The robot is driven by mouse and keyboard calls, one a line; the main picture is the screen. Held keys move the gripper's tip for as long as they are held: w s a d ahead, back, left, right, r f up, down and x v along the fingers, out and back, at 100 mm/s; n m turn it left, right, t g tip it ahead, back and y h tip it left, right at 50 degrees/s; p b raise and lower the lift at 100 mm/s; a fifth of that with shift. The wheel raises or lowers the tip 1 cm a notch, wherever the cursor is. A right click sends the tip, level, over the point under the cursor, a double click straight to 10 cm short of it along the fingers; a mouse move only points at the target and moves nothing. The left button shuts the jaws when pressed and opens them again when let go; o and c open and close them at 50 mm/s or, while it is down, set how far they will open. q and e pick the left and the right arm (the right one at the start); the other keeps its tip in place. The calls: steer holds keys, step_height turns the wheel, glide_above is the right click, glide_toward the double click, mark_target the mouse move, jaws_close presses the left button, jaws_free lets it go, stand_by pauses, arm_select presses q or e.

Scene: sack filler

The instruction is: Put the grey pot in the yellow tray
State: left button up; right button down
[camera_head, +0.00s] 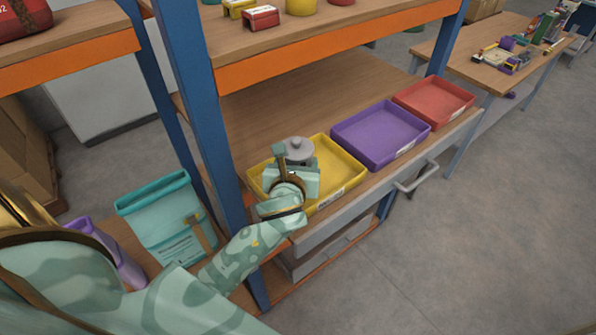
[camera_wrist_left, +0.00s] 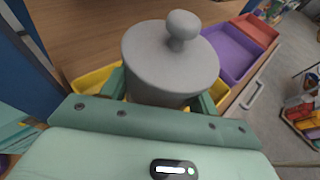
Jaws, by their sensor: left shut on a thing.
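The grey pot (camera_wrist_left: 170,65) has a round lid with a knob and shows large in the left wrist view. In the head view the grey pot (camera_head: 299,149) is over the yellow tray, mostly hidden by my left gripper. My left gripper (camera_head: 290,168) is shut on the pot; its fingers are on either side of the pot in the left wrist view (camera_wrist_left: 163,95). The yellow tray (camera_head: 345,165) stands on the shelf under my gripper. I cannot tell whether the pot touches the tray's floor. My right gripper is not in view.
A purple tray (camera_head: 381,130) and a red tray (camera_head: 432,97) stand in line to the right of the yellow tray. A blue post (camera_head: 205,110) rises close to the left of it. An upper shelf (camera_head: 330,48) is above. A teal sack (camera_head: 168,222) stands at lower left.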

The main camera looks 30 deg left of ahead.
arm_select(q)
steer(key=w+f, duration=0.1)
steer(key=w+a+f, duration=0.1)
steer(key=f, duration=0.1)
steer(key=shift+w+a+f, duration=0.1)
steer(key=shift+w+a, duration=0.05)
steer(key=shift+w, duration=0.15)
steer(key=shift+f+b, duration=0.3)
steer(key=shift+f, duration=1.45)
steer(key=o, duration=1)
steer(key=shift+f, duration=0.1)
steer(key=shift+s, duration=0.1)
steer(key=v, duration=1.2)
